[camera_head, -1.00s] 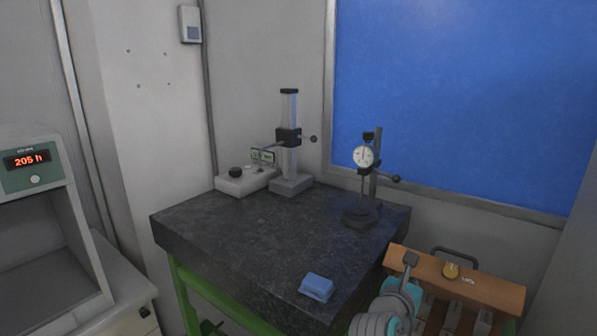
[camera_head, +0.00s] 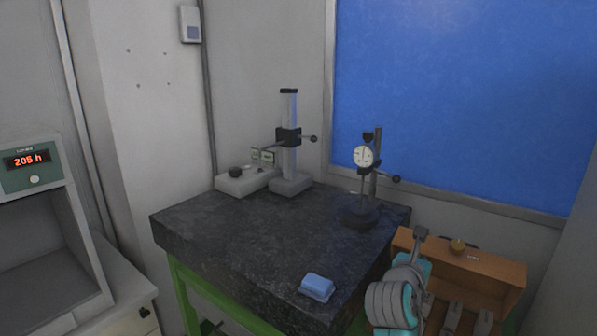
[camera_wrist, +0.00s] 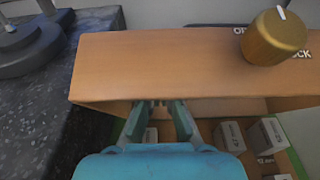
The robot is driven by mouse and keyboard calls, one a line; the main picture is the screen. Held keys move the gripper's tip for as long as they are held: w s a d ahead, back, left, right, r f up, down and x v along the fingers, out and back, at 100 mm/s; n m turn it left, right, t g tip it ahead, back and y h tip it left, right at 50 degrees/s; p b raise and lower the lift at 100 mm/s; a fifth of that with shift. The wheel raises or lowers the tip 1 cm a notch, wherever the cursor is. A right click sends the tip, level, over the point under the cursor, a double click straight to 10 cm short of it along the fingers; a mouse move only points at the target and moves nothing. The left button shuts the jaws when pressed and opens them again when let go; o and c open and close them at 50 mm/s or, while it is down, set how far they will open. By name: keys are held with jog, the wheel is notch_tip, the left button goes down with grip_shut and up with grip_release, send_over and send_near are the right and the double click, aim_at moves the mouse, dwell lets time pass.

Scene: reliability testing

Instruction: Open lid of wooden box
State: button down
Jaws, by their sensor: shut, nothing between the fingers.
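The wooden box (camera_head: 509,303) stands at the lower right in the head view, beside the dark stone table. Its wooden lid (camera_head: 497,266) is tilted up, with a brass knob (camera_head: 457,246) on it. In the wrist view the lid (camera_wrist: 180,65) spans the top, with the knob (camera_wrist: 273,36) at right. Several grey blocks (camera_wrist: 229,137) show inside, below the lid's near edge. My gripper (camera_wrist: 159,104) is shut and empty, its fingertips at that edge; whether they touch it is unclear. My arm hides the box's left part in the head view.
The stone table (camera_head: 250,240) stands left of the box. A blue panel (camera_head: 470,90) is on the wall behind.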

jog(key=shift+w+d+r, duration=0.4)
jog(key=shift+w+d, duration=0.05)
jog(key=shift+w, duration=0.15)
jog(key=shift+w+d+r, duration=0.4)
jog(key=shift+w, duration=0.2)
